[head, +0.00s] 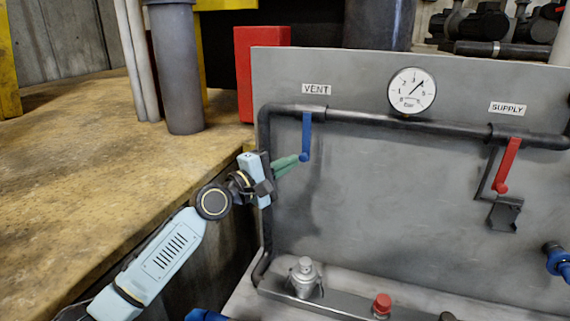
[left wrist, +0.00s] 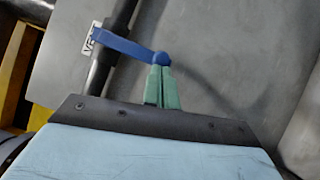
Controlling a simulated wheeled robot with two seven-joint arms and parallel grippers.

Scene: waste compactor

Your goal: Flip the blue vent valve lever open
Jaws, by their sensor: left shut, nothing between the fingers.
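The blue vent lever (head: 306,136) hangs straight down from the dark pipe, under the VENT label (head: 316,89). My left gripper (head: 300,159), with green fingers, is shut and empty. Its fingertips are at the lever's lower end, on its left side in the head view. In the left wrist view the blue lever (left wrist: 128,48) runs across to a round knob, and the closed green fingertips (left wrist: 161,70) are right at that knob. They look to be touching it, but I cannot tell for sure. My right gripper is not in view.
A red supply lever (head: 508,165) hangs down at the right, with a dark bracket beside it. A pressure gauge (head: 412,91) sits above the pipe (head: 400,122). Below are a metal fitting (head: 304,277) and a red knob (head: 382,304). The panel between the levers is clear.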

